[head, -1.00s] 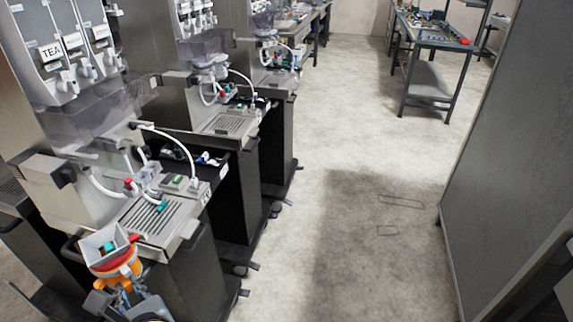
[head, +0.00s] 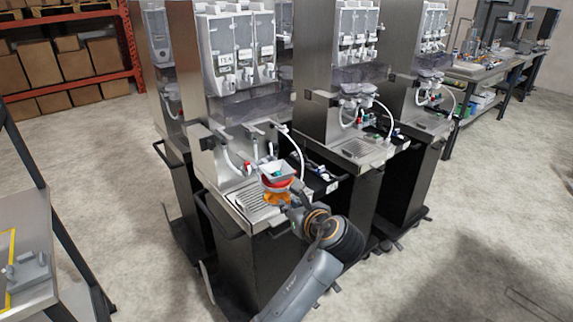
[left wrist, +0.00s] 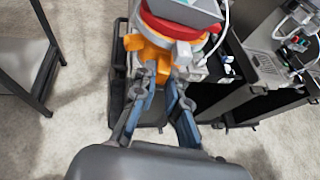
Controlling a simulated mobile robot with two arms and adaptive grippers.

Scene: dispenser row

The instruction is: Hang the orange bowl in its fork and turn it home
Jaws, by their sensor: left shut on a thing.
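The orange bowl (head: 277,197) is at the front dispenser (head: 240,112), over the front part of its drip tray (head: 247,204). A red ring and a pale square hopper (head: 278,174) sit on top of it. My left gripper (head: 294,209) is shut on the bowl's near side. In the left wrist view the fingers (left wrist: 166,80) close on an orange part (left wrist: 150,50) below the red ring (left wrist: 172,26). I cannot make out the fork, or whether the bowl touches the dispenser. My right gripper is not in view.
More dispensers (head: 352,80) stand in a row to the right, with hoses and small fittings. A table (head: 30,215) is at the left edge, and a shelf with cartons (head: 55,70) is at the back left. The floor at the lower right is clear.

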